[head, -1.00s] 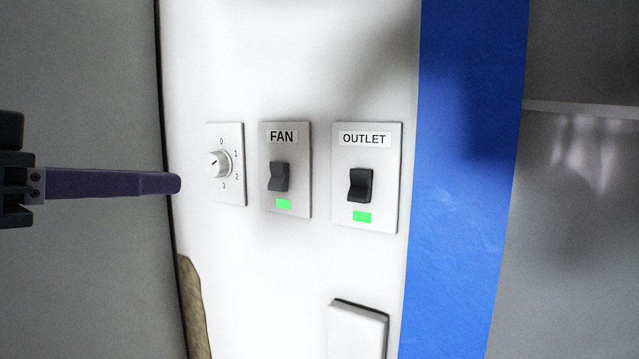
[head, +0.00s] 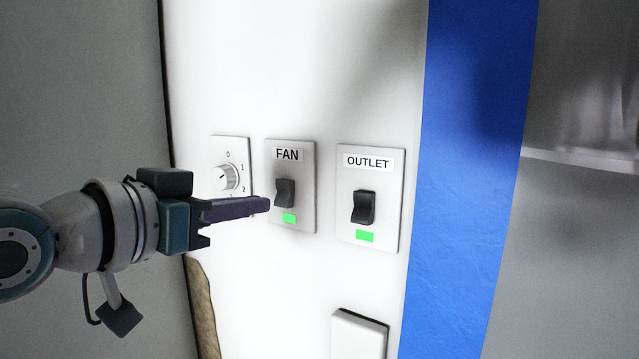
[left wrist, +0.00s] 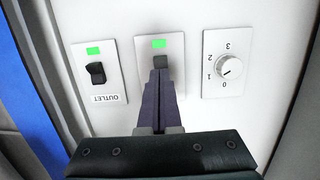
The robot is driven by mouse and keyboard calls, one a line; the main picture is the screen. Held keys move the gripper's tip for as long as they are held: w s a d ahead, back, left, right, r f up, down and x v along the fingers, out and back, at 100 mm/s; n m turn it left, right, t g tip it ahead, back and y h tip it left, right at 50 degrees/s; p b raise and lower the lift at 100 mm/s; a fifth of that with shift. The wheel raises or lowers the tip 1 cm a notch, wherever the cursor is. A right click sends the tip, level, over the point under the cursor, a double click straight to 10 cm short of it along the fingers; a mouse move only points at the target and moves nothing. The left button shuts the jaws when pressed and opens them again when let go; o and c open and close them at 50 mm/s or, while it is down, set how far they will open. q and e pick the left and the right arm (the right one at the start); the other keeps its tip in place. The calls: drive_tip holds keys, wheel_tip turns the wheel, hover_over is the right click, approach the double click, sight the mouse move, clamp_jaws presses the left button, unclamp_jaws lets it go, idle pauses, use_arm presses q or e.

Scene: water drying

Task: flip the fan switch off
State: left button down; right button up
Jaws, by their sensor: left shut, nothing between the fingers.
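The FAN switch (head: 285,193) is a black rocker on a white plate labelled FAN (head: 305,215), with a lit green light (head: 289,218) below it. My left gripper (head: 266,204) is shut and empty, its fingertips close to the left and lower side of the rocker in the head view. In the left wrist view, which shows the panel upside down, the shut fingers (left wrist: 160,75) point at the FAN rocker (left wrist: 160,62) and cover part of it and the label. I cannot tell whether they touch it. My right gripper is not in view.
The OUTLET switch (head: 363,207), with a lit green light, is right of the FAN plate. A rotary dial (head: 226,177) is on the left, partly covered by my gripper. A white box (head: 359,335) is lower on the wall. A blue strip (head: 465,180) runs down the right.

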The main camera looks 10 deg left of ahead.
sight(282, 202)
use_arm(q)
drive_tip(key=shift+p+x, duration=0.55)
drive_tip(key=shift+x, duration=1.1)
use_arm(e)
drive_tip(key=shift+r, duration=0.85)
